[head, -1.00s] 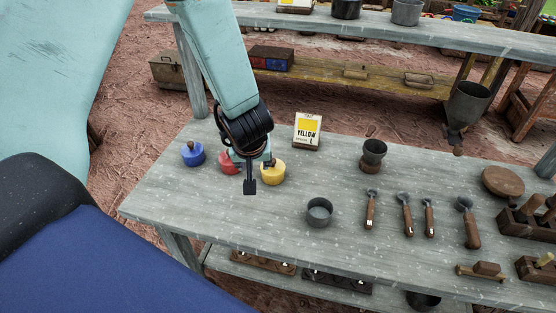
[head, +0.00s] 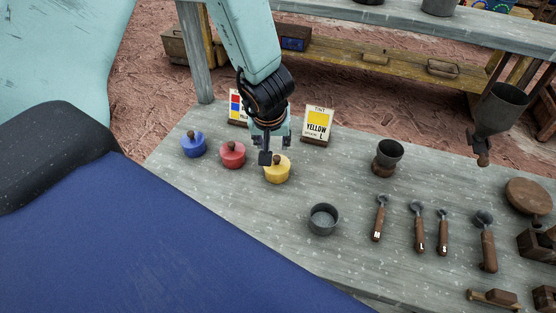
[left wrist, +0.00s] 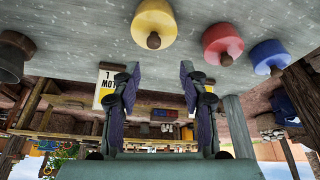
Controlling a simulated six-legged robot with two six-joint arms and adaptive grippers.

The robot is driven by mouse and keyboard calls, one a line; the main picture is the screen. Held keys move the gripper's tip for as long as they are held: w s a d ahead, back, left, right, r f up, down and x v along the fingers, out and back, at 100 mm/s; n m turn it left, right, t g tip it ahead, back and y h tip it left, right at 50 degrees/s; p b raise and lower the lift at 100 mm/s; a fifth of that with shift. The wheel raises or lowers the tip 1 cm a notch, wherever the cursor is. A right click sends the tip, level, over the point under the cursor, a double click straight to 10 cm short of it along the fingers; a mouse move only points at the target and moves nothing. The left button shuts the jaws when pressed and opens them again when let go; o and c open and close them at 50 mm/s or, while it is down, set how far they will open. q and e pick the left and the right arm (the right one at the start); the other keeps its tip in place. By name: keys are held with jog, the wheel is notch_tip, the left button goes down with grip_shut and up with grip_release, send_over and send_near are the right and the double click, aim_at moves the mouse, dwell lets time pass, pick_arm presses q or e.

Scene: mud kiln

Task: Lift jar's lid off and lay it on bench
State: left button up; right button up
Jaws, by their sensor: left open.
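Three lidded jars with brown knobs stand in a row on the grey bench (head: 345,265): blue (head: 193,146), red (head: 232,156) and yellow (head: 277,173). All three also show in the left wrist view: yellow (left wrist: 152,22), red (left wrist: 221,40) and blue (left wrist: 269,54). My left gripper (head: 274,148) is open and empty at the yellow jar, its dark fingers partly covering that jar's top in the head view. In the left wrist view the spread fingers (left wrist: 160,75) have nothing between them, and the yellow knob lies beyond them. My right gripper is not in view.
A metal bowl (head: 323,219), a cup on a wooden base (head: 388,157) and several wooden-handled scoops (head: 420,232) stand or lie to the right. Bare bench lies in front of the jars.

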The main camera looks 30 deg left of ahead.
aim_at(276, 157)
pick_arm(q)
jog(key=shift+d+f+b, duration=0.2)
jog(key=shift+f+b, duration=0.25)
jog(key=shift+f, duration=0.65)
jog(key=shift+w+a+f, duration=0.1)
jog(key=shift+f, duration=0.1)
jog(key=b+x, duration=0.2)
jog(key=x, duration=0.2)
jog(key=shift+d+f+b, duration=0.25)
jog(key=shift+d+b, duration=0.1)
jog(key=shift+b, duration=0.05)
jog(key=shift+w+f, duration=0.2)
jog(key=shift+a, duration=0.2)
jog(key=shift+c, duration=1.1)
jog(key=shift+d, duration=0.15)
jog(key=c, duration=0.4)
grip_shut()
